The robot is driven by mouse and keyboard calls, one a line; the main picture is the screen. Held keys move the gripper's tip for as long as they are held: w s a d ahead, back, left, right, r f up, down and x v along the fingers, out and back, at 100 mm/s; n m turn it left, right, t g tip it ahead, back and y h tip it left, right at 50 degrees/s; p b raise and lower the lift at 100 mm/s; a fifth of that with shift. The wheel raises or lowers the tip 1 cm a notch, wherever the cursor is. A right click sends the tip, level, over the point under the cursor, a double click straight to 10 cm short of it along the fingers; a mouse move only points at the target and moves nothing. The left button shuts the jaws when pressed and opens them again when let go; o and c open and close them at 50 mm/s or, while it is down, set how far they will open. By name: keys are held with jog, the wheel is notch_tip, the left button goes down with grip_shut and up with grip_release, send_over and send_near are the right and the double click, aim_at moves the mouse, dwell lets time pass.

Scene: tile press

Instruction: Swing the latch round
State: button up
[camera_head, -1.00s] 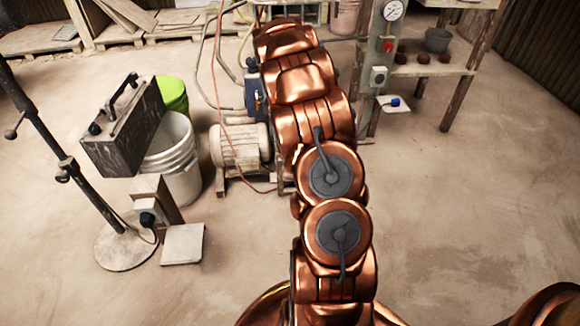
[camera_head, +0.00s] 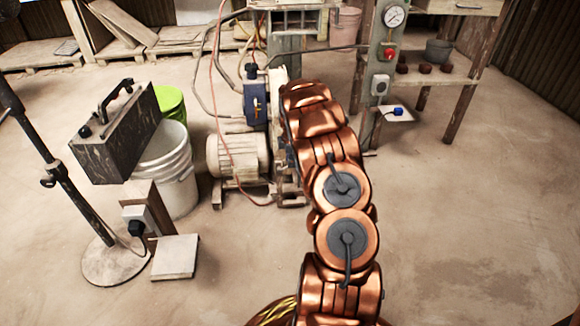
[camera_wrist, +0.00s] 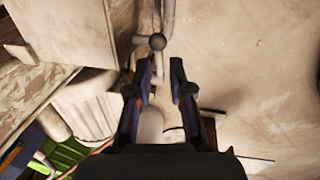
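In the wrist view my gripper (camera_wrist: 160,72) is open, with its two dark-blue fingers apart. A dark ball knob (camera_wrist: 157,42) on a short grey rod shows just beyond the fingertips, near the middle of the gap, and looks clear of both fingers. It may be the latch handle, but I cannot tell for sure. In the head view my copper arm reaches toward the press (camera_head: 285,45) and hides part of it. My gripper and the latch cannot be made out there.
A motor (camera_head: 237,155) and a blue unit (camera_head: 254,100) stand left of my arm. A control post (camera_head: 383,60) with gauge and red button stands right. A white bucket (camera_head: 172,175), dark case (camera_head: 115,135) and stand (camera_head: 62,172) are at left. The right floor is free.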

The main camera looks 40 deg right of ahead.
jog(key=shift+w+d+f, duration=0.1)
jog(key=shift+f, duration=0.5)
jog(key=shift+w+d+f, duration=0.1)
jog(key=shift+f, duration=0.45)
jog(key=shift+c, duration=0.5)
grip_shut()
jog(key=shift+a, duration=0.1)
